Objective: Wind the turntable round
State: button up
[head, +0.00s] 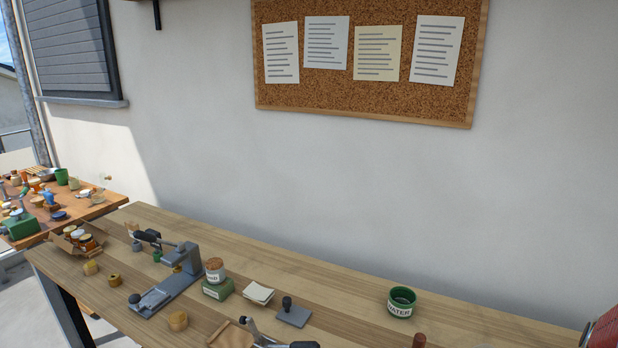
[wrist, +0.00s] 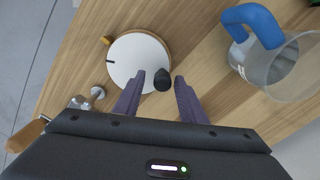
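The turntable (wrist: 135,56) shows in the wrist view as a round white disc with a tan rim, lying on a wooden top. It has a short black mark at its left edge and a small wooden peg (wrist: 106,41) beside its upper left rim. A black knob (wrist: 162,80) stands near the disc's lower right edge. My gripper (wrist: 158,88) is open, one purple finger on either side of the knob, with gaps between. I cannot tell how far the fingertips are above the disc. I cannot make out the turntable or my gripper in the head view.
A clear jug with a blue handle (wrist: 250,24) stands right of the turntable. A small metal piece (wrist: 98,92) and a wooden handle (wrist: 27,134) lie to the left.

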jog(key=shift+r, duration=3.25)
jog(key=shift+n, duration=0.3)
jog(key=shift+s+a+f+n, duration=0.15)
jog(key=shift+a+f+n, duration=0.05)
jog(key=shift+f+n, duration=0.1)
jog(key=a+r+n+t, duration=0.2)
jog(key=a+r+n, duration=0.3)
jog(key=a, duration=0.6)
jog(key=a+r+n+t, duration=0.1)
jog(key=a+r+n, duration=0.3)
jog(key=a, duration=0.8)
jog(key=a+r+n+t, duration=0.2)
jog(key=a+r+n, duration=0.3)
jog(key=a, duration=0.7)
jog(key=shift+w+a+r+n+t, duration=0.2)
jog(key=shift+w+r+n+t, duration=0.1)
jog(key=shift+n, duration=0.9)
